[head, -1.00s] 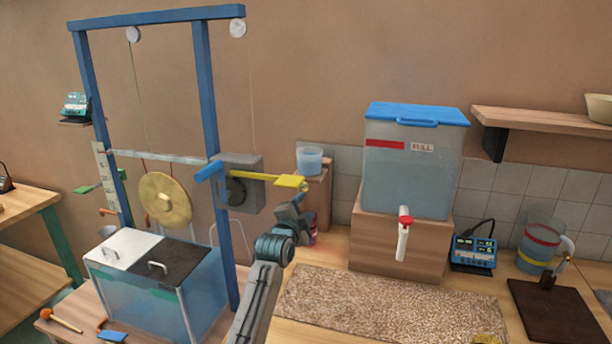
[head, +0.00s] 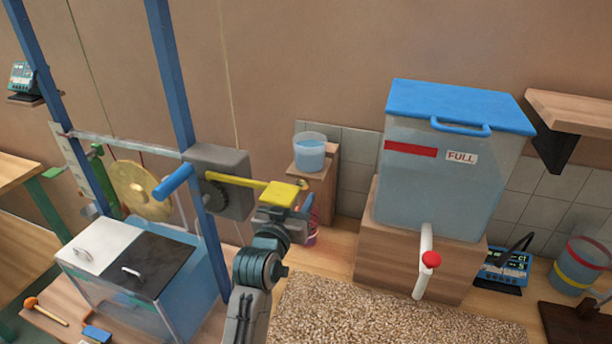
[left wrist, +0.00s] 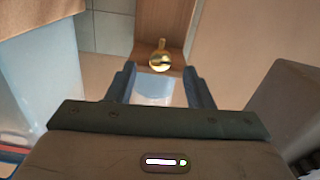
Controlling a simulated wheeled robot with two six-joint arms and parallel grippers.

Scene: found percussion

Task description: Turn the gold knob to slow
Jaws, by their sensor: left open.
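The gold knob (left wrist: 160,61) is a small round knob with a short pointer, on the face of a wooden block. It shows in the left wrist view, centred just beyond my fingertips. In the head view a small bit of the gold knob (head: 303,184) shows beside the yellow paddle. My left gripper (left wrist: 161,80) is open and empty, with one finger on each side of the knob's line and apart from it. In the head view my left gripper (head: 304,206) is just below the knob, partly behind the yellow paddle. Slow markings cannot be made out. My right gripper is not in view.
The yellow paddle (head: 282,192) on its lever is close to my left gripper. A clear water cup (head: 310,154) stands on the wooden block. A lidded tank (head: 445,175) with a red-tipped spout is to the right. A gravel mat (head: 390,312) lies in front.

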